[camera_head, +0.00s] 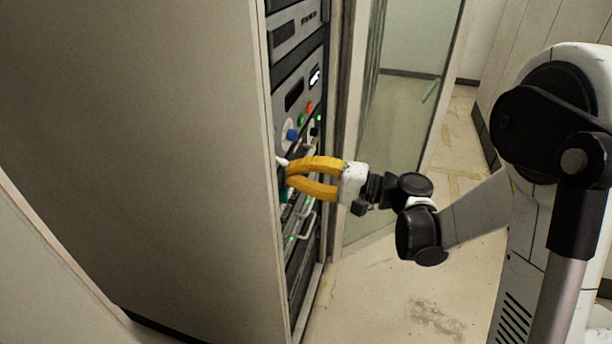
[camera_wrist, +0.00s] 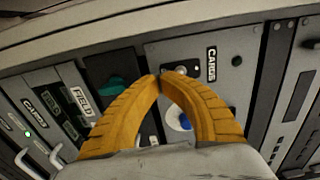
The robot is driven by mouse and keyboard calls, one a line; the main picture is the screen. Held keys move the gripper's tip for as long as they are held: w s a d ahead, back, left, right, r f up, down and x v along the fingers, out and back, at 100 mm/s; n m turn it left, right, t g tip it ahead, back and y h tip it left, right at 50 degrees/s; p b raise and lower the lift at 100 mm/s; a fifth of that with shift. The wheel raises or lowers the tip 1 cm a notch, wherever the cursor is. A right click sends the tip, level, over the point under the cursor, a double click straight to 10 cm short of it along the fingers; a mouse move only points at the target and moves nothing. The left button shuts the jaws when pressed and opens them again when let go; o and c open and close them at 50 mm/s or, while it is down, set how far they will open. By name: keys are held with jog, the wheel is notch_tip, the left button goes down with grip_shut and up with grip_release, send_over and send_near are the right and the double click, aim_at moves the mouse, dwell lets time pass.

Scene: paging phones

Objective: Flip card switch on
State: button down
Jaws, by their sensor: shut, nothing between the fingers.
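My gripper (camera_head: 286,171) reaches from the right to the front of the rack cabinet. In the wrist view my gripper (camera_wrist: 158,78) has its yellow fingers arched, with the tips together and nothing between them. The tips are at a grey panel with a black label (camera_wrist: 211,64) that seems to read CARDS. A small pale part (camera_wrist: 181,70), which looks like the card switch, sits between the label and the tips. Its position, on or off, is too small to tell, and I cannot tell whether the tips touch it.
A blue knob on a white dial (camera_wrist: 185,121) shows between the fingers. A teal part (camera_wrist: 115,88) and a FIELD label (camera_wrist: 82,101) are to the left. The cabinet's side wall (camera_head: 170,150) hides part of the front. A glass door (camera_head: 405,120) stands behind; floor (camera_head: 400,300) is clear.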

jog(key=shift+w+a, duration=0.15)
jog(key=shift+a, duration=0.3)
jog(key=shift+r, duration=0.25)
jog(key=shift+r+p, duration=0.85)
jog(key=shift+r, duration=0.3)
jog(key=shift+f+b, duration=0.75)
jog(key=v, duration=0.7)
jog(key=shift+d+b, duration=0.4)
